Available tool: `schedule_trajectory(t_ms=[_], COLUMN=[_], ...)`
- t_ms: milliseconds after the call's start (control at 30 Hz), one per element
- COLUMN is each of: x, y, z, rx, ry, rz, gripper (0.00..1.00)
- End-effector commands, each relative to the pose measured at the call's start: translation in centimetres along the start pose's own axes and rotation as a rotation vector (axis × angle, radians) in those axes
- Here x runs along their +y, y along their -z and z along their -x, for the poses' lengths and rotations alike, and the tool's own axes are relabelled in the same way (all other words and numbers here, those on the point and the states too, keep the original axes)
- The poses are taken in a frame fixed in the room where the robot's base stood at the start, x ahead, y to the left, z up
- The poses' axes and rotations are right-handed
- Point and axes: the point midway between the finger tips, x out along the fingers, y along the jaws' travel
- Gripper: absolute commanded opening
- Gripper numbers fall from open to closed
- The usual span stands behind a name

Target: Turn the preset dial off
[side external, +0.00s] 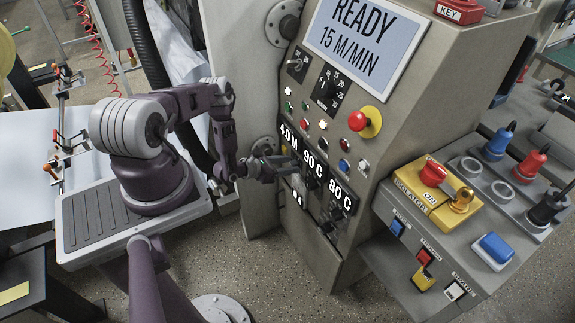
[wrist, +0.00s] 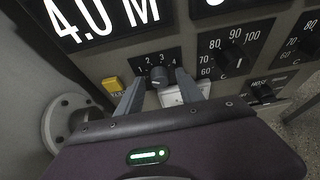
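A small dark plate with the numbers 1 to 4 carries a grey dial (wrist: 160,80), seen in the wrist view just beyond my fingers; I take this as the preset dial. My gripper (wrist: 159,86) has its two grey fingers apart, one on each side of the dial in the picture. Whether they touch the dial cannot be told. In the side external view my gripper (side external: 287,163) is at the lower left of the machine's control panel, near the 4.0 M display (side external: 288,135). The dial is not clear there.
A yellow button (wrist: 112,84) is left of the dial. A 60-100 dial (wrist: 230,60) and a mode dial (wrist: 262,93) are to its right. A red emergency button (side external: 358,121) juts out higher up. A round flange (wrist: 68,115) is at lower left in the wrist view.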

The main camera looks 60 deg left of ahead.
Motion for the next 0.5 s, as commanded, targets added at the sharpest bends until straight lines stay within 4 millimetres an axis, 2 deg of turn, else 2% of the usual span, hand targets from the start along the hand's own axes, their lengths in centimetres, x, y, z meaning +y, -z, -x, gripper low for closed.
schedule_trajectory(t_ms=[33, 200, 500], x=[0.00, -0.01, 0.03], y=[-0.01, -0.01, -0.05], z=[0.01, 0.02, 0.03], rx=[0.000, 0.000, -0.002], ry=[0.000, 0.001, 0.010], rz=[0.000, -0.001, 0.020], gripper=[0.32, 0.00, 0.00])
